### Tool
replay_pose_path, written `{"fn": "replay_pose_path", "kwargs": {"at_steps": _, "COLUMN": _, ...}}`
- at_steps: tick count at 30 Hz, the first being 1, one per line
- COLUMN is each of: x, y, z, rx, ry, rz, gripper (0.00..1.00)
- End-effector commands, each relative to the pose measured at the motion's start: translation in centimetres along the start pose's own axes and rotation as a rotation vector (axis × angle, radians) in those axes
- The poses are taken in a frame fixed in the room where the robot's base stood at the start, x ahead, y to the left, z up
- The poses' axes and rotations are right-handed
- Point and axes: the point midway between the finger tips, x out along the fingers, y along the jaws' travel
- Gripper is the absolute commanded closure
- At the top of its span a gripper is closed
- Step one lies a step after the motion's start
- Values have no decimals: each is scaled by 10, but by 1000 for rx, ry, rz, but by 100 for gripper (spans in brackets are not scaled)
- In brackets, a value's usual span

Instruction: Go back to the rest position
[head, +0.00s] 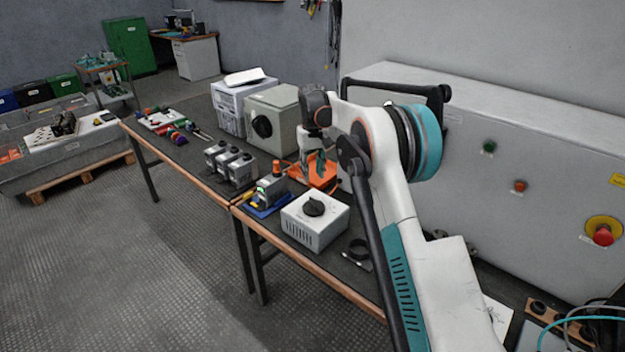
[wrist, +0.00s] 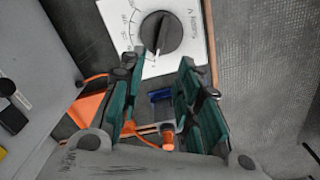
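My gripper (head: 313,168) hangs above the workbench (head: 225,200), over or near an orange tray (head: 325,178). In the wrist view its two teal fingers (wrist: 157,68) stand apart with nothing held between them. A white box with a black dial (head: 315,226) stands on the bench in front of my gripper; it also shows beyond the fingertips in the wrist view (wrist: 195,50). A small grey device with an orange top (head: 270,190) stands on a blue mat (head: 256,211), to the left of my gripper.
Several grey capacitor units (head: 241,172) and a large grey box with a black knob (head: 284,128) stand on the bench. A large grey cabinet (head: 480,125) with a red emergency stop (head: 603,235) fills the right side. The floor at left front (head: 120,260) is clear.

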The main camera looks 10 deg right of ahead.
Motion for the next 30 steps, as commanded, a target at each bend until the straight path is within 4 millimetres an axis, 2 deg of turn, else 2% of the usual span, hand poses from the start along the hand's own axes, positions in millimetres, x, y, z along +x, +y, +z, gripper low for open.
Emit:
{"fn": "replay_pose_path", "kwargs": {"at_steps": 12, "x": -6, "y": 0, "z": 0, "rx": 0, "ry": 1, "rz": 0, "gripper": 69}}
{"fn": "replay_pose_path", "kwargs": {"at_steps": 16, "x": -18, "y": -1, "z": 6, "rx": 2, "ry": 11, "rz": 1, "gripper": 69}}
{"fn": "replay_pose_path", "kwargs": {"at_steps": 23, "x": -75, "y": -4, "z": 39, "rx": 14, "ry": 74, "rz": 8, "gripper": 69}}
{"fn": "replay_pose_path", "kwargs": {"at_steps": 30, "x": -132, "y": -10, "z": 92, "rx": 30, "ry": 153, "rz": 16, "gripper": 69}}
